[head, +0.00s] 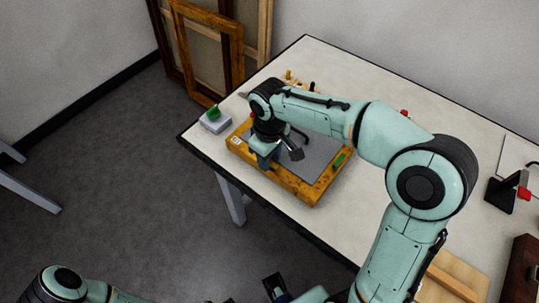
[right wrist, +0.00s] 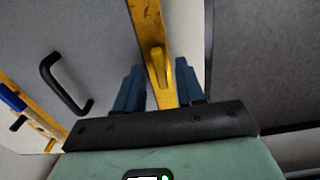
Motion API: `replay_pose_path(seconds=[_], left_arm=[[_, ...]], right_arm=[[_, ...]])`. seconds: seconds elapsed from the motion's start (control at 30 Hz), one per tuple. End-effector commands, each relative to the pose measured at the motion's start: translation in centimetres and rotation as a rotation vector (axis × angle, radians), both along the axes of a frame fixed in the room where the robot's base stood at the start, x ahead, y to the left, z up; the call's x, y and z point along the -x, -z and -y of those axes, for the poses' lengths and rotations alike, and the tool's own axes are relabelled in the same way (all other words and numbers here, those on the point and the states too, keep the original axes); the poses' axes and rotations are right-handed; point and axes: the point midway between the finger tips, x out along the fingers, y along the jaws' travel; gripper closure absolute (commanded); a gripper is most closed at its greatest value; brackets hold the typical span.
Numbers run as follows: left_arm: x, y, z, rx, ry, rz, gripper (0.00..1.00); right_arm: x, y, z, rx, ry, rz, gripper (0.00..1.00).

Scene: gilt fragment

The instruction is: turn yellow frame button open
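The wooden picture frame (head: 300,188) lies on the table with its grey backing (head: 322,146) up. My right gripper (head: 266,162) points down at its near left rail. In the right wrist view the yellow frame button (right wrist: 158,66) lies along that rail, between the blue fingers of my right gripper (right wrist: 158,88). The fingers are apart, with a gap on each side of the button. In the head view my arm hides the button. A green button (head: 339,161) sits on the right rail; a blue one (right wrist: 12,98) shows in the right wrist view. My left gripper (head: 275,287) is partly visible at the bottom edge.
A black handle (right wrist: 62,84) stands up from the backing near my right gripper. A grey box with a green top (head: 214,118) stands left of the frame. A black stand (head: 502,193) is at the far right.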

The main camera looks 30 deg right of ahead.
Motion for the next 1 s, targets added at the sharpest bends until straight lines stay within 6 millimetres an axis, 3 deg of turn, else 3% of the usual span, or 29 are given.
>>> replay_pose_path(seconds=[0.23, 0.7, 1.0], left_arm=[[-0.1, -0.4, 0.0, 0.001, 0.0, 0.002, 0.57], [-0.9, -2.4, 0.0, -0.001, 0.0, 0.011, 0.57], [-1.1, -2.8, 0.0, 0.0, 0.0, 0.012, 0.57]], right_arm=[[-0.1, -2.0, 0.0, 0.0, 0.0, 0.003, 0.62], [0.0, -11.8, 0.0, -0.001, 0.0, 0.004, 0.62], [0.0, -13.5, 0.0, 0.0, 0.0, 0.001, 0.62]])
